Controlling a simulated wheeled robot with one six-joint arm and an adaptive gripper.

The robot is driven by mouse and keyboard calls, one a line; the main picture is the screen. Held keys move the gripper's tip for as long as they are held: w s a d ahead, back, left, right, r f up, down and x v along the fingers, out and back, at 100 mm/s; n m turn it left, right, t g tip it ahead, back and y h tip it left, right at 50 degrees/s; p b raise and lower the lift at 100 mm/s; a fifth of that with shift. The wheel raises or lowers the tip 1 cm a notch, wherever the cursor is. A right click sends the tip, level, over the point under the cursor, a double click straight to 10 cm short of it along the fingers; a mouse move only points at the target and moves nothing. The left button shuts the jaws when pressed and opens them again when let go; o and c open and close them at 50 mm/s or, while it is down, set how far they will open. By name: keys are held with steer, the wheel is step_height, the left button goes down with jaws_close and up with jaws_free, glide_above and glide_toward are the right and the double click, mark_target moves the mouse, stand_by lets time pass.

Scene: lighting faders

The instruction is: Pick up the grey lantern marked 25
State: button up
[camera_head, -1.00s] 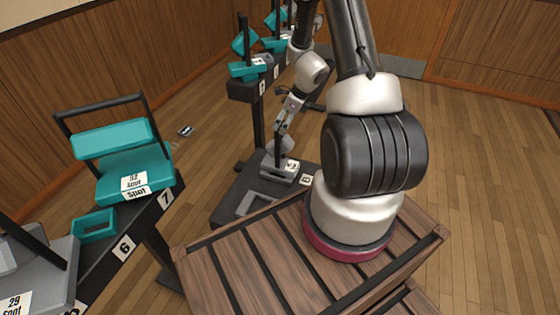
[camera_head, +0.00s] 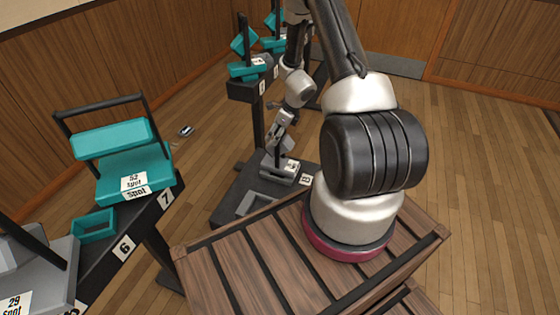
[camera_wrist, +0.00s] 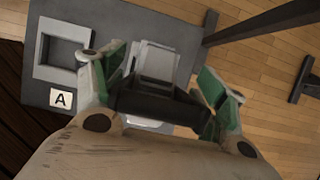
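A small grey lantern (camera_head: 279,174) stands upright on a low dark platform in the head view. It has a white label, too small to read, so I cannot confirm the 25. In the wrist view the lantern (camera_wrist: 158,64) lies beyond and between my fingers. A dark bar (camera_wrist: 160,106), apparently its handle, crosses between them. My gripper (camera_head: 279,138) is just above the lantern. In the wrist view my gripper (camera_wrist: 162,88) is open, its green-padded fingers spread on both sides of the bar. Whether a finger touches it I cannot tell.
The dark platform (camera_wrist: 40,85) also carries an empty grey square frame (camera_wrist: 62,52) and a tag A (camera_wrist: 61,99). A dark post (camera_head: 257,125) rises close behind the lantern. Teal lanterns (camera_head: 248,68) stand beyond it. A large teal lantern (camera_head: 130,165) stands at left.

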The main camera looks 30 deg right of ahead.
steer(key=c, duration=1)
jaws_close()
steer(key=shift+r, duration=0.15)
